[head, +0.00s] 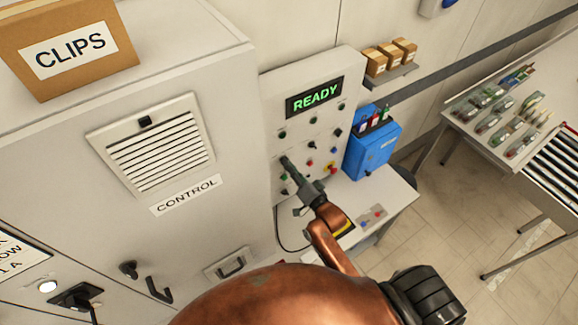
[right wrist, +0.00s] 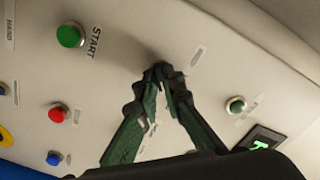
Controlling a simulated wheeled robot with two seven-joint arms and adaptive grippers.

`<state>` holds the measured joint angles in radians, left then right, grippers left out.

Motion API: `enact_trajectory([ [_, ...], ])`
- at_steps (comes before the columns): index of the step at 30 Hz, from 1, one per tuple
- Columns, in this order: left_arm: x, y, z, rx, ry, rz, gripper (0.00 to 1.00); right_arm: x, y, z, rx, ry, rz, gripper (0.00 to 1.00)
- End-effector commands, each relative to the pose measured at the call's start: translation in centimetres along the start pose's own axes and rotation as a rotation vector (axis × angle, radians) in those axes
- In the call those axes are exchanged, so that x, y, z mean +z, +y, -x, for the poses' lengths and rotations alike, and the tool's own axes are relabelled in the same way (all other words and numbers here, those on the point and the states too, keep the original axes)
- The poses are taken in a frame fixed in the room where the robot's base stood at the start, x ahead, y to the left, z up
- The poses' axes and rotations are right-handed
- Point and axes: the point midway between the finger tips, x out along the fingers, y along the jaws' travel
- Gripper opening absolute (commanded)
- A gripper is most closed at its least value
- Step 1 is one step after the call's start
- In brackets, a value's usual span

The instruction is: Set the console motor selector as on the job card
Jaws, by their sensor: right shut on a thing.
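The console (head: 310,125) is an upright pale panel with a display (head: 315,97) reading READY in green. Several knobs and coloured buttons sit below the display. My right gripper (head: 287,164) reaches the left part of the panel. In the right wrist view its green fingers (right wrist: 161,80) close together at the panel on a small dark knob, mostly hidden between the tips. I cannot read which setting the knob has. A green START button (right wrist: 69,36) is beside it. My left gripper is out of view. I cannot make out a job card.
A large CONTROL cabinet (head: 215,120) stands left of the console. A blue box (head: 372,150) is to its right. Roller conveyor (head: 552,165) is far right.

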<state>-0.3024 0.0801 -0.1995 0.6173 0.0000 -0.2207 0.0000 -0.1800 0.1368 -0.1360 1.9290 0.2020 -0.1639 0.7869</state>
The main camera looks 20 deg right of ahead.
Motion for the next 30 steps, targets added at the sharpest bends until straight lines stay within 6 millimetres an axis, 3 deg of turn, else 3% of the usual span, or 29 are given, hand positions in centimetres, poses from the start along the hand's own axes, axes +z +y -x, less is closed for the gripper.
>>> enact_trajectory([
  [11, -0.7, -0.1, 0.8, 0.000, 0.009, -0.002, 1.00, -0.1, -0.1, 0.0, 0.000, -0.001, 0.122, 0.00],
  [30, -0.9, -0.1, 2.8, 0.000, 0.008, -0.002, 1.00, -0.1, 0.0, -0.1, 0.000, 0.000, 0.658, 0.00],
])
